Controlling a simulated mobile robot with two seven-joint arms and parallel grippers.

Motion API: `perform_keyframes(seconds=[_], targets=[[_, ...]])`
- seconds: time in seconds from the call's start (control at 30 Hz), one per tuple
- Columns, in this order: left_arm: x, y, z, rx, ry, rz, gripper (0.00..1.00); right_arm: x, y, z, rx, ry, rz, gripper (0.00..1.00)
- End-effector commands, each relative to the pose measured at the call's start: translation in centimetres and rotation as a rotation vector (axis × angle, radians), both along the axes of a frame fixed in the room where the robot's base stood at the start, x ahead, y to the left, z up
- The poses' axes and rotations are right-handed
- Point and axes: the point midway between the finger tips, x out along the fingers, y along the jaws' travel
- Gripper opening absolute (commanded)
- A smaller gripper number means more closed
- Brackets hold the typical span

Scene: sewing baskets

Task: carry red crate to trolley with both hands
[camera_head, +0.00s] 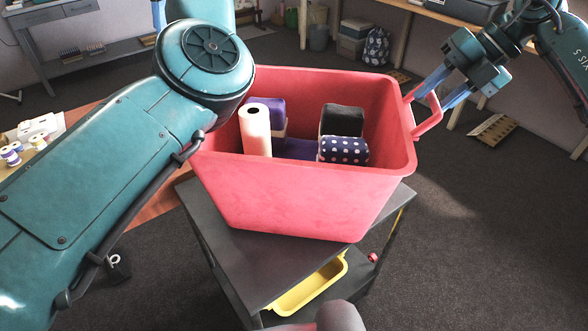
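The red crate (290,195) is over the dark top of the trolley (225,240), set a little askew; its base looks level with that top, but I cannot tell if its full weight rests there. It holds a white roll (256,132), a purple roll (275,113), a black roll (342,119) and a dotted roll (343,150). My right gripper (430,101) is at the crate's right handle (428,122), its blue fingers spread apart on either side of the handle bar. My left arm covers the crate's left side, hiding the left handle and my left gripper.
A yellow bin (308,287) sits on the trolley's lower level. A wooden table with spools (12,155) is at the left. A grey desk (45,20) and a patterned backpack (376,47) stand at the back.

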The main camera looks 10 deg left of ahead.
Motion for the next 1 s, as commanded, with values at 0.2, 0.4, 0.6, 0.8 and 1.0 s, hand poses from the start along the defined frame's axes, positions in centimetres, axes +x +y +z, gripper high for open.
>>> perform_keyframes(seconds=[0.2,0.4,0.6,0.8,1.0], targets=[[0.0,0.0,0.0,0.0,0.0,0.0,0.36,0.0,-2.8,4.2,0.001,-0.004,-0.003,0.36],[0.0,0.0,0.0,0.0,0.0,0.0,0.36,0.0,-4.4,6.7,0.0,-0.001,-0.002,0.36],[0.0,0.0,-0.1,0.0,0.0,0.0,0.36,-0.1,-5.0,7.5,0.0,0.0,0.0,0.36],[0.0,0.0,-0.1,0.0,0.0,0.0,0.36,-0.1,-5.0,7.5,0.0,0.0,0.0,0.36],[0.0,0.0,-0.1,0.0,0.0,0.0,0.36,-0.1,-5.0,7.5,0.0,0.0,0.0,0.36]])
